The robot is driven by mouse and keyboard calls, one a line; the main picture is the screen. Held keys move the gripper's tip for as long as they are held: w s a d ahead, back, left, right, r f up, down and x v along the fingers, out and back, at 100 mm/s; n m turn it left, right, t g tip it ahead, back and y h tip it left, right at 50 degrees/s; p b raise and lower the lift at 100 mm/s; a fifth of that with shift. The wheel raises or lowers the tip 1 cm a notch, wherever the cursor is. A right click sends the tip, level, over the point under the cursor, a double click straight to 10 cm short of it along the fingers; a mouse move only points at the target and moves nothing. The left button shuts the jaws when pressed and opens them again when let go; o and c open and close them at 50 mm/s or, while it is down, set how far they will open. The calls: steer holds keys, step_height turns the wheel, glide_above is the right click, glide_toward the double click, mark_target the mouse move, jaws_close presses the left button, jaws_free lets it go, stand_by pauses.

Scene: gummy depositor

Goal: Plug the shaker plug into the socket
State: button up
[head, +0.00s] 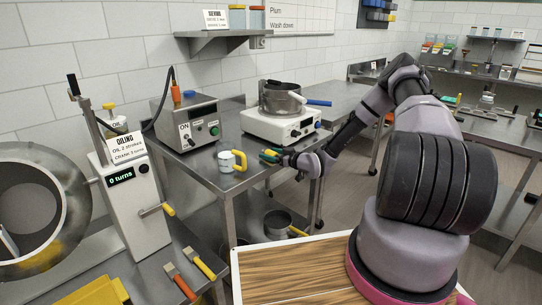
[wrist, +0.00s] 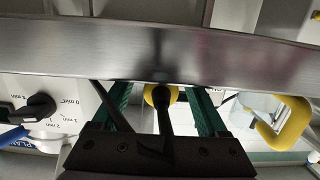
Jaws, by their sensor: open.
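My gripper (head: 268,156) reaches over the front edge of the steel table in the head view. Its green-edged fingers are apart in the wrist view (wrist: 157,99). A small yellow, round-ended piece with a dark stem (wrist: 160,95) shows between the fingers; it may be the shaker plug, and I cannot tell whether the fingers touch it. The white machine with a steel pot (head: 281,127) stands behind the gripper; a white panel with a black timer knob (wrist: 36,108) shows at left in the wrist view. I cannot make out the socket.
A white cup with a yellow handle (head: 228,162) stands left of my gripper; a yellow handle (wrist: 288,124) shows at right in the wrist view. A grey control box (head: 188,125) stands behind it. A broad steel band (wrist: 90,42) crosses the wrist view and hides what lies behind.

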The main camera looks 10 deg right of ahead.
mark_target(271, 151)
jaws_close()
step_height(271, 151, up, 10)
steer(key=c, duration=0.8)
jaws_free()
jaws_close()
stand_by(0.7)
